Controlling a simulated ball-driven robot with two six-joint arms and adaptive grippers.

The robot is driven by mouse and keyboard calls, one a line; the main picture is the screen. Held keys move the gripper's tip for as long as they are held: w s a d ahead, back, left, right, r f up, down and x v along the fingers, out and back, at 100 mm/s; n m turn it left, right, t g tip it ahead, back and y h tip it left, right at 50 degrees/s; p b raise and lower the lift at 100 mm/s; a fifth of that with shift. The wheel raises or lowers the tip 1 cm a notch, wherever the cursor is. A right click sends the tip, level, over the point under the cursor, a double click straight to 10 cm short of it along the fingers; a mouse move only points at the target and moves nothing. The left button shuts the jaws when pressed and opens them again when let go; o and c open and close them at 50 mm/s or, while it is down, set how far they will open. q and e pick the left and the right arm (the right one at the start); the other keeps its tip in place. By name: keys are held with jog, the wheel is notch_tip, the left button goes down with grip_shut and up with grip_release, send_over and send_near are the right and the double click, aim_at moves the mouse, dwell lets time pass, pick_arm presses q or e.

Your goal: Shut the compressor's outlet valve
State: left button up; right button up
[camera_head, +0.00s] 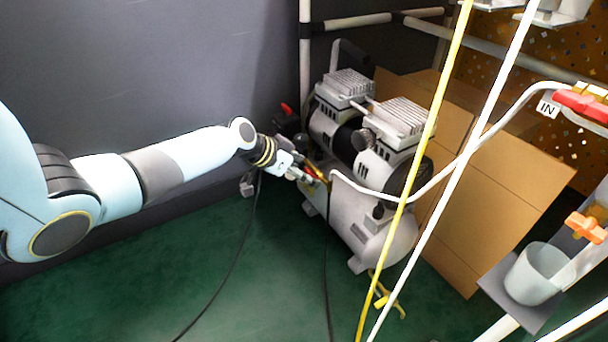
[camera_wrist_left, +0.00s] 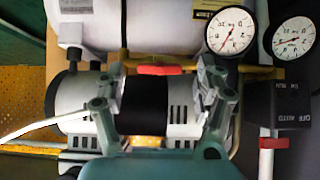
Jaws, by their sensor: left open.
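The compressor (camera_head: 350,203) stands on the green floor, with a grey-white tank and two ribbed motor heads. Its outlet valve shows a small red lever (camera_wrist_left: 158,70) in the left wrist view, lying roughly along the brass pipe; in the head view a bit of red (camera_head: 309,172) shows by the fingers. My left gripper (camera_head: 312,178) is at the compressor's near left side. In the left wrist view its two fingers (camera_wrist_left: 158,75) are spread, one on each side of the red lever. Whether they touch it I cannot tell. My right gripper is not in view.
Two round gauges (camera_wrist_left: 230,31) and a black switch box (camera_wrist_left: 284,104) with a red part sit right of the fingers. A white hose, yellow and white poles (camera_head: 432,130) cross before the compressor. A cardboard box (camera_head: 500,200) stands behind. Floor at front left is mostly free.

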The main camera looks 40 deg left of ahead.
pick_arm(q)
jog(key=shift+w, duration=0.1)
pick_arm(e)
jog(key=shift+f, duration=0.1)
pick_arm(q)
jog(key=c, duration=1.2)
jog(key=shift+o, duration=0.2)
